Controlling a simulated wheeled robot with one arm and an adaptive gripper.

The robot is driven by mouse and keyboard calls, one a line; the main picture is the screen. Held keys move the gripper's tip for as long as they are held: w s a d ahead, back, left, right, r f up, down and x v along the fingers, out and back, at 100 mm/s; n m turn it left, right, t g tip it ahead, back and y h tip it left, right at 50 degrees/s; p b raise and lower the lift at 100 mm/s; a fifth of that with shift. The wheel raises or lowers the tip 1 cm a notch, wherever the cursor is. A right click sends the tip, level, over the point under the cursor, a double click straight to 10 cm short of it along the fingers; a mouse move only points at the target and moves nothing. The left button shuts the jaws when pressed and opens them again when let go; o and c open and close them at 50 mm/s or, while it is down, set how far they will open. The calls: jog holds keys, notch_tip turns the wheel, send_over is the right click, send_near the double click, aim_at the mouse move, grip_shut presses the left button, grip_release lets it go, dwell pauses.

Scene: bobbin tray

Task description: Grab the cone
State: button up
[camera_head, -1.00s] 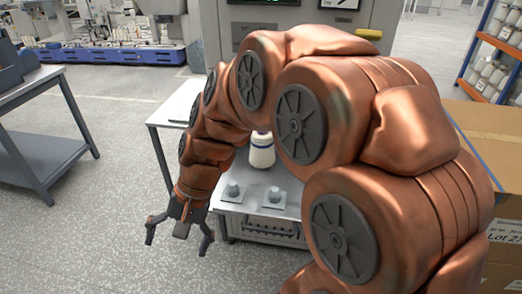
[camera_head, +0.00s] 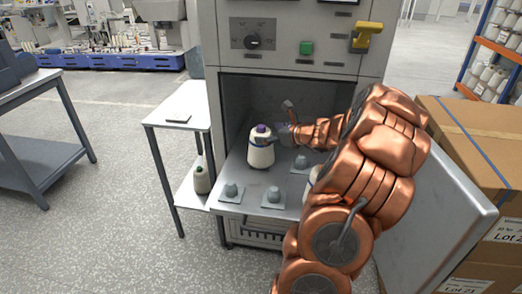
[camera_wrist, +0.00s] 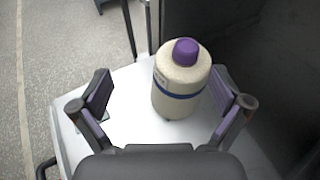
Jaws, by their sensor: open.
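A cream cone (camera_head: 261,155) with a purple tip and a dark blue band stands upright on the tray (camera_head: 252,213) inside the open cabinet. In the wrist view the cone (camera_wrist: 178,103) stands ahead, between my two spread fingers. My gripper (camera_wrist: 170,100) is open and empty, one finger to each side of the cone. In the head view my gripper (camera_head: 284,126) is at the cone's right, reaching in from the right; part of it overlaps the cone's outline. I cannot tell whether a finger touches the cone.
Empty grey holders (camera_head: 231,193) stand on the tray. Another cone (camera_head: 310,184) is partly hidden by my arm. A cone (camera_head: 201,180) stands on the lower shelf of the side table (camera_head: 166,113). The open cabinet door (camera_head: 440,230) and cardboard boxes (camera_head: 490,140) are at the right.

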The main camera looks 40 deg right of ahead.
aim_at(265, 130)
jog(key=d, duration=0.1)
jog(key=d+m, duration=0.1)
jog(key=s+d+f+h, duration=0.1)
jog(key=shift+r+p+x, duration=0.15)
jog(key=shift+p+x, duration=0.1)
jog(key=shift+x, duration=1.65)
jog(key=shift+r+p+x, duration=0.15)
jog(key=shift+p+x, duration=0.05)
jog(key=shift+x, duration=1.7)
jog(key=shift+w, duration=0.1)
jog(key=c, duration=1.7)
